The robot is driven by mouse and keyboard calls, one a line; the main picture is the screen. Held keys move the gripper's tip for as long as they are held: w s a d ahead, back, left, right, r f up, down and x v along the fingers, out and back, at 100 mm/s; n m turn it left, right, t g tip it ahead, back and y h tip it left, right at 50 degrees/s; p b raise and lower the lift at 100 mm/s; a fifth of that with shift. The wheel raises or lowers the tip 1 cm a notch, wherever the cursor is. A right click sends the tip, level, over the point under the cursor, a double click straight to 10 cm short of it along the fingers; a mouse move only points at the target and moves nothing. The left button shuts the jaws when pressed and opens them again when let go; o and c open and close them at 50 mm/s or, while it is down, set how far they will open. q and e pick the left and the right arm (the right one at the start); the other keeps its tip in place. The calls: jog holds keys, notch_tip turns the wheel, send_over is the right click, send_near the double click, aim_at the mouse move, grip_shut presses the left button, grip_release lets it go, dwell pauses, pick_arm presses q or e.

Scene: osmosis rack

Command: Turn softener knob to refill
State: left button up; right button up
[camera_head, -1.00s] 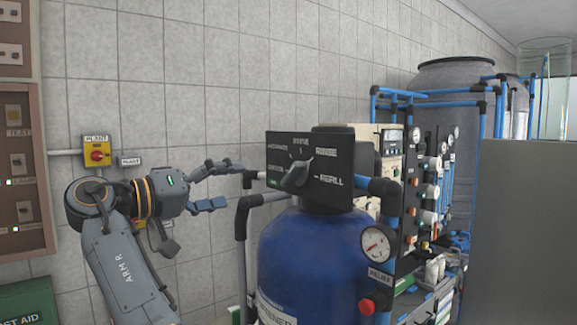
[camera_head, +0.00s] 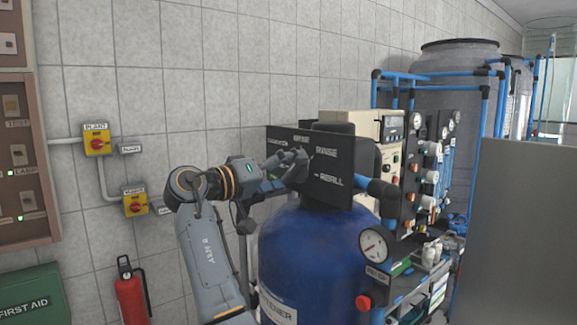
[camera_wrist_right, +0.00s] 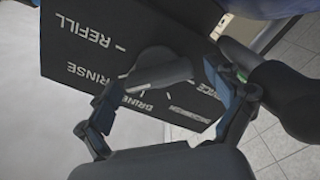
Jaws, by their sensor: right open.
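The softener's control head (camera_head: 345,162) is a dark box with a black panel facing me. White lettering on it includes RINSE and REFILL. Its grey knob also shows in the right wrist view (camera_wrist_right: 160,68), between the fingers. My right gripper (camera_head: 284,170) is open in front of the panel, its fingers around the knob; it also shows in the wrist view (camera_wrist_right: 165,98). I cannot tell whether the fingers touch the knob. In the head view the hand partly hides the knob and the labels at the panel's left. My left gripper is not in view.
The blue softener tank (camera_head: 310,255) stands below the panel, with a pressure gauge (camera_head: 374,244) at its right. Pipes and an instrument rack (camera_head: 405,200) stand behind. A grey panel (camera_head: 525,230) blocks the right. A fire extinguisher (camera_head: 131,295) is at the lower left.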

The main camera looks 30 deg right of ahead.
jog(key=c, duration=1.2)
jog(key=shift+o, duration=0.2)
jog(key=shift+f+m+b, duration=0.1)
jog(key=shift+m+b, duration=0.8)
jog(key=shift+b, duration=0.2)
jog(key=shift+s+m+b, duration=0.1)
jog(key=shift+m+b, duration=0.85)
jog(key=shift+m, duration=0.25)
jog(key=m+b, duration=0.1)
jog(key=m, duration=0.2)
jog(key=shift+b, duration=0.3)
jog(key=shift+m+b, duration=0.35)
jog(key=shift+m, duration=0.55)
jog(key=shift+r, duration=0.2)
jog(key=shift+s, duration=0.1)
jog(key=o, duration=1.2)
jog(key=shift+d, duration=0.1)
jog(key=shift+c, duration=0.2)
